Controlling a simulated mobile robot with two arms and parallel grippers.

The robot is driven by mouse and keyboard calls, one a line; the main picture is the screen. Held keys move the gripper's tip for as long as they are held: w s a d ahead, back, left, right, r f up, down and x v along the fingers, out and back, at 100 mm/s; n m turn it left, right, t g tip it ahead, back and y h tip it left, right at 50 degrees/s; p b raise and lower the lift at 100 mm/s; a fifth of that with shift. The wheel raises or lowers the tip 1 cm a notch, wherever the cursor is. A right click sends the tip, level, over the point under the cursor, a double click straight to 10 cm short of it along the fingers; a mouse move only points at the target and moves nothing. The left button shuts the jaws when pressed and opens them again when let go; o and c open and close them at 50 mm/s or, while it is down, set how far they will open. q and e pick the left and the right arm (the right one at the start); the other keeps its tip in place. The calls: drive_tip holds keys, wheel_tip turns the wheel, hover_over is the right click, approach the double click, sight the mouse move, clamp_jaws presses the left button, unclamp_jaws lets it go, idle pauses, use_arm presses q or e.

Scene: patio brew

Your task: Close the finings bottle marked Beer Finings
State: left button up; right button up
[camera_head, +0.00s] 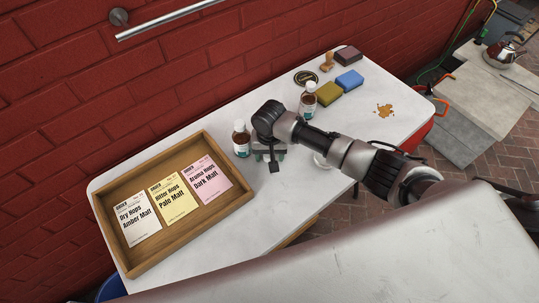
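Two small brown bottles with pale tops and white-and-teal labels stand upright on the white table (225,233). One bottle (241,142) is just left of my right gripper (270,163). The other bottle (308,102) stands farther back, behind my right arm. The labels are too small to read, so I cannot tell which is Beer Finings. My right gripper points down close to the near bottle, with nothing visibly held; its finger gap is unclear. A white round thing (320,160) shows partly behind my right arm. My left gripper is not in view.
A wooden tray (183,238) with three order cards fills the table's left. A brown spill (384,111) is at right.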

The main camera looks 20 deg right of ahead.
drive_tip(key=c, duration=0.9)
drive_tip(key=shift+o, duration=0.2)
drive_tip(key=shift+r, duration=0.1)
drive_tip(key=shift+r, duration=0.6)
wheel_tip(320, 180, up, 3)
drive_tip(key=s+d+r, duration=0.6)
drive_tip(key=s+d, duration=0.2)
drive_tip(key=shift+d+r, duration=0.25)
drive_tip(key=shift+r, duration=0.05)
